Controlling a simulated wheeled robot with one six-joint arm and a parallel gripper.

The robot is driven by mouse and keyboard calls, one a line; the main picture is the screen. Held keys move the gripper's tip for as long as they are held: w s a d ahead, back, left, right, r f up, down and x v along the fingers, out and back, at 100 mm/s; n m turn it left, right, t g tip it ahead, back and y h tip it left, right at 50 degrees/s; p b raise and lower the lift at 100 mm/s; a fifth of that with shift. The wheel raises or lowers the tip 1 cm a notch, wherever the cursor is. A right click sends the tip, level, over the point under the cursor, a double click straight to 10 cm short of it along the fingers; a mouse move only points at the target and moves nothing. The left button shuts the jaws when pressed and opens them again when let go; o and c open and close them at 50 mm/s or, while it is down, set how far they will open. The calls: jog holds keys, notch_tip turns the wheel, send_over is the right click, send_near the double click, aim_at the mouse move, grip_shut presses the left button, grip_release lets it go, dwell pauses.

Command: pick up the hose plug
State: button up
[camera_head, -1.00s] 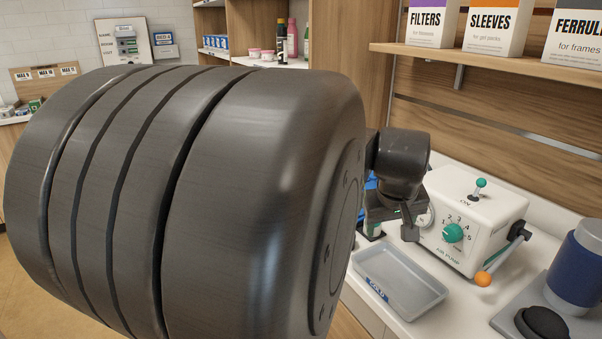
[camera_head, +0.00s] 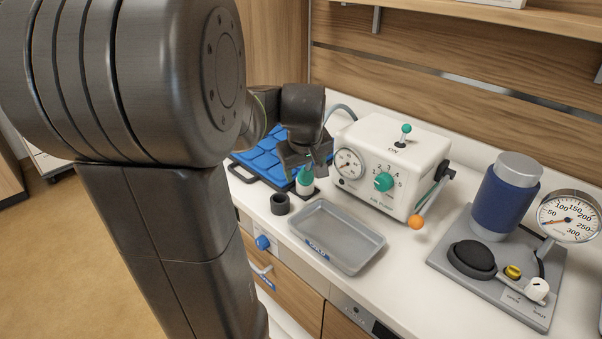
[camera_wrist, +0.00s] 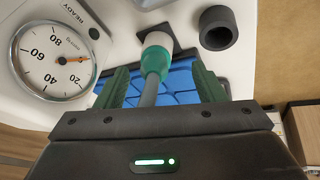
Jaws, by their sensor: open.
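The hose plug (camera_wrist: 156,58) has a teal collar and a pale end, which stands on a dark square base in the wrist view. A grey hose (camera_wrist: 149,92) runs from it back toward my gripper. My gripper (camera_wrist: 159,72) is open, with one green-padded finger on each side of the plug and hose; a gap shows on both sides. In the head view the teal plug (camera_head: 305,177) stands on the counter just below my gripper (camera_head: 308,160), left of the air pump. The jaws there are small and partly hidden.
The white air pump (camera_head: 385,165) stands close right of my gripper. A dark round cup (camera_head: 280,204) and a grey tray (camera_head: 338,238) sit in front. A blue pad (camera_head: 262,160) lies behind left. A gauge stand (camera_head: 510,290) is at right.

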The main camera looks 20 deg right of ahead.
jog(key=shift+d+x, duration=0.15)
jog(key=shift+x, duration=1)
jog(key=shift+d+x, duration=0.15)
jog(key=shift+x, duration=1.05)
jog(key=shift+w+r, duration=0.15)
jog(key=c, duration=1.2)
jog(key=shift+r, duration=0.15)
notch_tip(320, 180, up, 10)
jog(key=shift+f+p, duration=0.15)
jog(key=shift+p, duration=0.2)
